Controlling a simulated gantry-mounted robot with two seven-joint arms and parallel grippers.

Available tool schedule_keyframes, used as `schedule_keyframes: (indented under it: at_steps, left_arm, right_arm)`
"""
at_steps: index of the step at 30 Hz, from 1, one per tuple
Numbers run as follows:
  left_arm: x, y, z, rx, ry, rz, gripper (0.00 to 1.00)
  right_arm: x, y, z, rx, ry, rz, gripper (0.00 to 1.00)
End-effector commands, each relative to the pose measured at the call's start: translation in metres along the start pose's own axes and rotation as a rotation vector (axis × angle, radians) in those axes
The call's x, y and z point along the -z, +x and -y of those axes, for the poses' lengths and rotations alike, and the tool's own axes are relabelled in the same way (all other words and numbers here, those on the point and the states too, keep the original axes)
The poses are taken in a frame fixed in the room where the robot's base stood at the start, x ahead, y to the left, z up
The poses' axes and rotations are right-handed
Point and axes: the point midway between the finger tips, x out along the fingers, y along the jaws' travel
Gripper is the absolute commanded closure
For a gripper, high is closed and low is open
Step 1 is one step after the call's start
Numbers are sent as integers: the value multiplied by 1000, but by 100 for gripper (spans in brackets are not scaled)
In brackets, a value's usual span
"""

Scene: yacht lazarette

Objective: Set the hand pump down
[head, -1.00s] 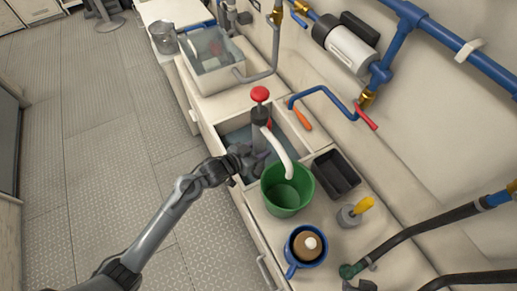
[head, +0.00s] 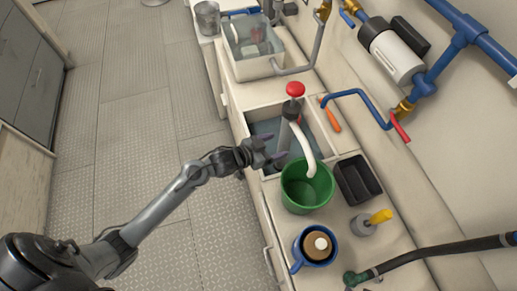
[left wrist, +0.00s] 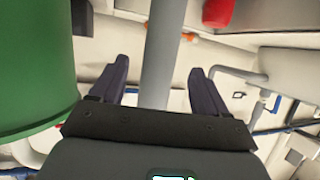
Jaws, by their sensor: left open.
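The hand pump (head: 291,109) has a red knob on top, a grey barrel and a white hose. It stands roughly upright in the water-filled well (head: 264,128) in the counter, its hose curving into the green bucket (head: 295,196). My left gripper (head: 275,150) is just left of the barrel, low down, fingers apart and pointing at it. In the left wrist view the grey barrel (left wrist: 157,65) shows between the two open fingers, with clear gaps to both. The pump's lower end is hidden in the well. My right gripper is out of view.
A black tray (head: 357,181), a yellow-handled tool (head: 372,221) and a blue mug (head: 314,246) crowd the counter near the bucket. A clear water tank (head: 254,54) stands behind. A blue pipe (head: 358,93) runs along the right. The floor at left is clear.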

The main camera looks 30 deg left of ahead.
Motion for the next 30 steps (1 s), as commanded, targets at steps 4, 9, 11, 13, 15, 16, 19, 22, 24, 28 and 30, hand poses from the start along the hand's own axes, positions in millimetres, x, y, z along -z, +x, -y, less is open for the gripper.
schedule_keyframes:
  at_steps: [4, 9, 11, 13, 15, 16, 19, 22, 24, 28, 30]
  left_arm:
    - [0, -29, -1, -2, 2, 1, 25]
    - [0, -54, -1, -2, 0, 1, 25]
    - [0, -60, 0, -1, 0, 0, 25]
    - [0, -66, 0, -1, 1, 1, 25]
    - [0, -70, 0, -1, 1, 0, 25]
    - [0, -71, -1, 0, 1, 2, 25]
    - [-4, -75, -3, 20, 0, 25, 25]
    - [-14, -82, -7, 72, -1, 90, 25]
    - [-24, -91, -12, 123, -6, 163, 25]
    - [-50, -120, -24, 211, -34, 351, 25]
    - [-63, -140, -34, 239, -58, 462, 25]
  right_arm:
    - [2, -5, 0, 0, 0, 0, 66]
    - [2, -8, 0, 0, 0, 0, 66]
    - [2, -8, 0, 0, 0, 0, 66]
    - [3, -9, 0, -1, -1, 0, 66]
    - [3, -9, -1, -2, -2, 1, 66]
    - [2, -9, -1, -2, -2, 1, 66]
    - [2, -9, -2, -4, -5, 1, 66]
    - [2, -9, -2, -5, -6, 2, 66]
    - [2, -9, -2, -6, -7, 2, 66]
    - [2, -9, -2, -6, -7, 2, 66]
    - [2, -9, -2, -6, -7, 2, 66]
